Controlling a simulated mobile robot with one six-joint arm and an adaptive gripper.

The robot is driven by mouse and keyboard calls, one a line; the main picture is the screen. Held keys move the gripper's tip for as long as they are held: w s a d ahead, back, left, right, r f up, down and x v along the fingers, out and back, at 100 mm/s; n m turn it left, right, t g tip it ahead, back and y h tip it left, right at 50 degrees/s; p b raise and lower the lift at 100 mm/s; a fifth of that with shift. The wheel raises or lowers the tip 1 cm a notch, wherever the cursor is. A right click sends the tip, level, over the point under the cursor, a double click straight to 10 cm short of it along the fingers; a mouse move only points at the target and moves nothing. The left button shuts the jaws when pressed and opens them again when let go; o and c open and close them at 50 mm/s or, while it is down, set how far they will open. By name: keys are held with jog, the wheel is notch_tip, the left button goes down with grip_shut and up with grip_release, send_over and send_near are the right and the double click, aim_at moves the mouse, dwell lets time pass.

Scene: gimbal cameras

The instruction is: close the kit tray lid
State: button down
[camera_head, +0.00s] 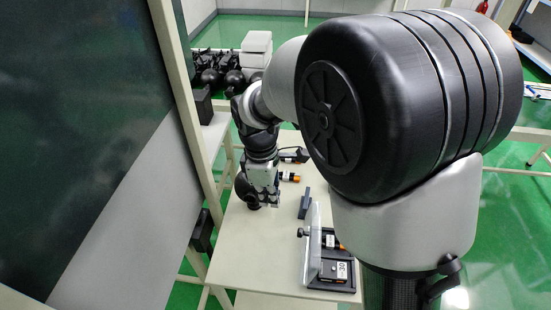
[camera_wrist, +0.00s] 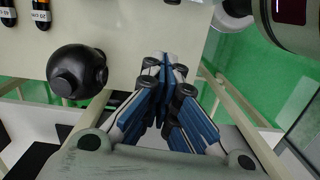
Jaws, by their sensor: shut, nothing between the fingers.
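The kit tray (camera_head: 345,284) is a dark, shallow tray at the near right of the table, partly hidden by my arm. It bears a white label reading 30. Its lid (camera_head: 313,246) looks like a pale translucent panel standing up along the tray's left side, so the tray is open. An orange-tipped cylinder shows inside the tray. My gripper (camera_head: 265,203) is over the table, farther back and left of the tray, apart from the lid. In the wrist view my gripper (camera_wrist: 166,68) has its blue fingers together with nothing between them. The tray is not visible there.
A black round object (camera_wrist: 77,72) is beside my gripper. Orange-tipped cylinders (camera_head: 290,177) lie at the table's back right, with a dark block (camera_head: 305,204) beyond the tray. The table's (camera_head: 245,255) front left is clear. A large dark panel (camera_head: 80,130) stands at the left.

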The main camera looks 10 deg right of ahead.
jog(key=s+d+f+b, duration=0.1)
jog(key=d+f+b, duration=0.3)
jog(key=f, duration=0.7)
jog(key=shift+s+d+b, duration=0.2)
jog(key=shift+s+b, duration=0.05)
jog(key=shift+b, duration=0.1)
